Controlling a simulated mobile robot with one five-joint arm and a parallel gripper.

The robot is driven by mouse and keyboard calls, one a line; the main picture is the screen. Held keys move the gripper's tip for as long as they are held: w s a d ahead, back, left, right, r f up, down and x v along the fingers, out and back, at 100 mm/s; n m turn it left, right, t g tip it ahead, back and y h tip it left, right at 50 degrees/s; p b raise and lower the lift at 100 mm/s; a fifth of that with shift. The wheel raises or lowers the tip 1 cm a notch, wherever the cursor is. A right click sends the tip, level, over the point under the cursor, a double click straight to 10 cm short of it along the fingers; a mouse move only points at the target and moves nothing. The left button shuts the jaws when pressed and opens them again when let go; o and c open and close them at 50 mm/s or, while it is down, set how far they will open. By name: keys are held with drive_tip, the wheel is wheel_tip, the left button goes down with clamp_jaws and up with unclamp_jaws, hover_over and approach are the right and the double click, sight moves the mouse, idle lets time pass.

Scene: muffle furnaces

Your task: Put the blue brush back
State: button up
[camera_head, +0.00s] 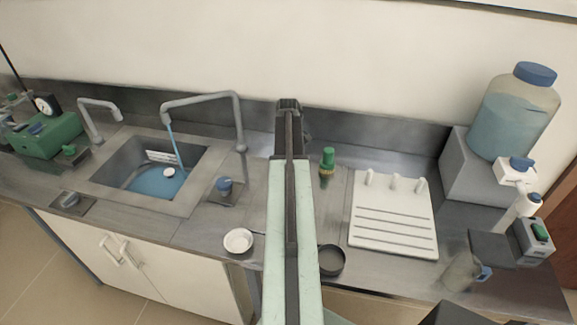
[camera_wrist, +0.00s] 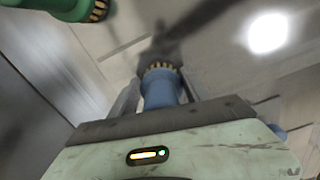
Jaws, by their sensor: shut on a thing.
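The blue brush (camera_wrist: 161,92) sits between the two fingers of my gripper (camera_wrist: 158,88) in the wrist view, and the gripper is shut on it. Its blue body is nearest the camera, with a tan ribbed band at its far end. A dark shadow lies on the grey surface beyond it; I cannot tell whether the brush touches that surface. In the head view my arm hides the blue brush and the fingers. A green brush (camera_head: 328,160) stands on the counter just right of my arm; part of it also shows at the wrist view's upper left (camera_wrist: 72,8).
A white rack with pegs (camera_head: 392,225) lies right of my arm. A dark round dish (camera_head: 331,260) and a white dish (camera_head: 239,241) flank the arm. A sink (camera_head: 150,175) with running water is at left. A large bottle (camera_head: 513,110) stands at right.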

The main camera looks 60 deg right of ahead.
drive_tip(key=shift+f, duration=0.1)
drive_tip(key=o, duration=1.4)
drive_tip(key=shift+o, duration=0.2)
wheel_tip(320, 180, up, 13)
drive_tip(key=p, duration=1.2)
drive_tip(key=shift+f, duration=0.3)
